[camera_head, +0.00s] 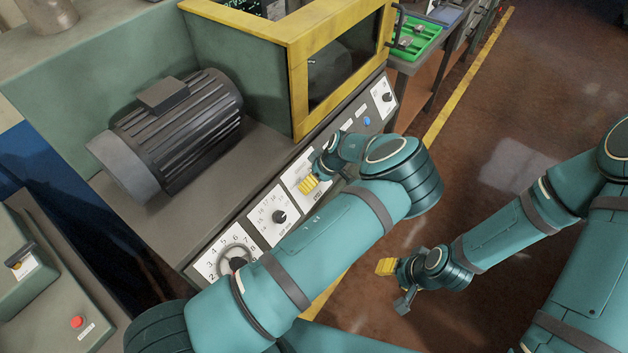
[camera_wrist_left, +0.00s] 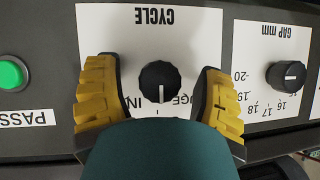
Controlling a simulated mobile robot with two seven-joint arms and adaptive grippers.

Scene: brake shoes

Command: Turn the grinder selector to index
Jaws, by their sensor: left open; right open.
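The grinder selector is a black round knob (camera_wrist_left: 160,82) on a white plate marked CYCLE (camera_wrist_left: 195,40), seen upside down in the left wrist view. A white line on the knob points down in that view, toward partly covered lettering. My left gripper (camera_wrist_left: 160,100) is open, with one yellow finger on each side of the knob and visible gaps between. In the head view my left gripper (camera_head: 308,185) is at the front panel and hides the knob. My right gripper (camera_head: 394,280) is open and empty, over the floor.
A GAP mm knob (camera_wrist_left: 286,75) and a green PASS button (camera_wrist_left: 12,74) flank the selector. A numbered dial (camera_head: 236,262) and another knob (camera_head: 279,216) lie along the panel. A yellow-framed guard (camera_head: 298,85) and a motor (camera_head: 180,130) stand behind.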

